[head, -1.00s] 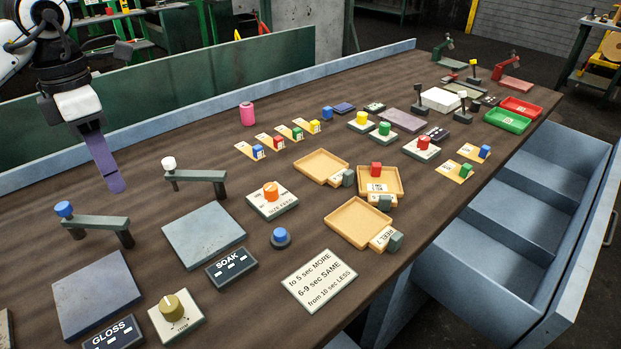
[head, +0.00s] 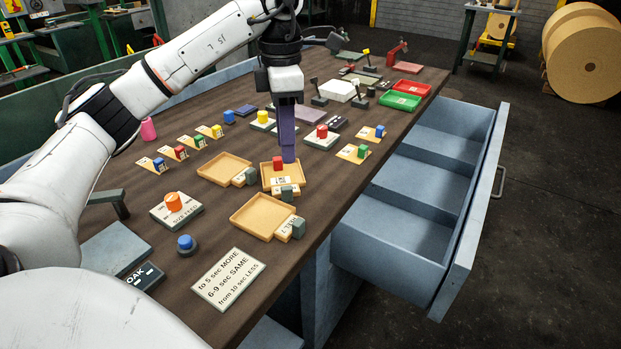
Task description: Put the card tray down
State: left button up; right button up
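Three shallow wooden trays lie on the brown table in the head view. I cannot tell whether the fingers touch the tray. My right gripper is not in view.
Coloured blocks on cards and small panels lie around the trays. An open blue drawer (head: 412,230) juts out at the right of the table.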

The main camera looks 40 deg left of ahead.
pick_arm(q)
send_over(286, 188)
jog(key=f, duration=0.4)
jog(key=shift+w+f+b, duration=0.2)
jog(key=shift+w+b, duration=0.15)
jog(key=shift+w, duration=0.05)
jog(key=f, duration=0.4)
jog(key=shift+s+f, duration=0.15)
jog(key=shift+s, duration=0.25)
jog(key=shift+f, duration=0.35)
jog(key=shift+c, duration=0.2)
grip_shut()
